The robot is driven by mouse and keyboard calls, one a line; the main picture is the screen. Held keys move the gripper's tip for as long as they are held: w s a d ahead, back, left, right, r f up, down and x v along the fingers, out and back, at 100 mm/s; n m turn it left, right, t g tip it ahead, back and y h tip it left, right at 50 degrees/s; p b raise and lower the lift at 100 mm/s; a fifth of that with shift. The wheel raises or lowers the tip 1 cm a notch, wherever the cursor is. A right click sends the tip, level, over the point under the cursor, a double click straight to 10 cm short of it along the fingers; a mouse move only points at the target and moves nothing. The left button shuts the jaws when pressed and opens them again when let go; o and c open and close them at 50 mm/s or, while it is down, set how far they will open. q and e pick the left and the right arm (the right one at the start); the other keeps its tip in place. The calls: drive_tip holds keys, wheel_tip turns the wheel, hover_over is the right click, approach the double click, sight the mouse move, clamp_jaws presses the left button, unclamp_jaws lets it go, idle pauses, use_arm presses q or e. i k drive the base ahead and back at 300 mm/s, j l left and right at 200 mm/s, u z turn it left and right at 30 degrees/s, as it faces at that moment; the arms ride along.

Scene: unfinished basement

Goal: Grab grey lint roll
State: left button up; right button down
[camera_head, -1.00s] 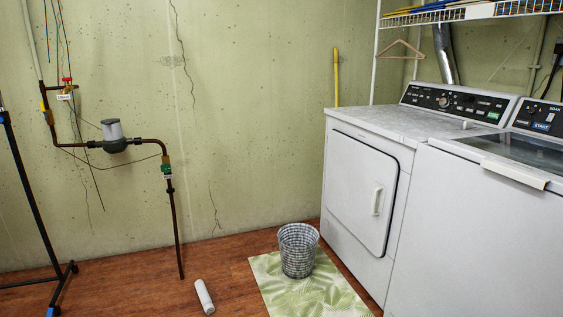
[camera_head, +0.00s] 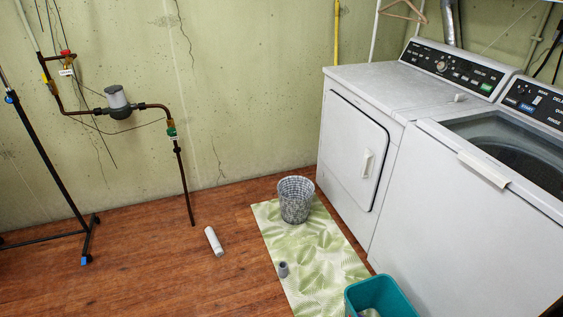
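A small grey cylinder (camera_head: 283,269), which looks like the grey lint roll, stands on the green leaf-patterned mat (camera_head: 316,247). A longer white-grey cylinder (camera_head: 214,241) lies on the wooden floor to the left of the mat. No hand of mine can be made out in the head view.
A grey woven basket (camera_head: 295,201) stands on the mat's far end. A teal bin (camera_head: 381,298) is at the near end. A dryer (camera_head: 350,150) and washer (camera_head: 470,215) line the right. A black rack (camera_head: 60,180) and pipe (camera_head: 184,180) stand left. Floor between is open.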

sight(283, 265)
drive_tip(key=z, duration=0.35)
drive_tip(key=i+j+z, duration=0.15)
drive_tip(key=z, duration=0.2)
drive_tip(key=i+j+z, duration=0.15)
drive_tip(key=j+z, duration=0.55)
drive_tip(key=i+j, duration=0.05)
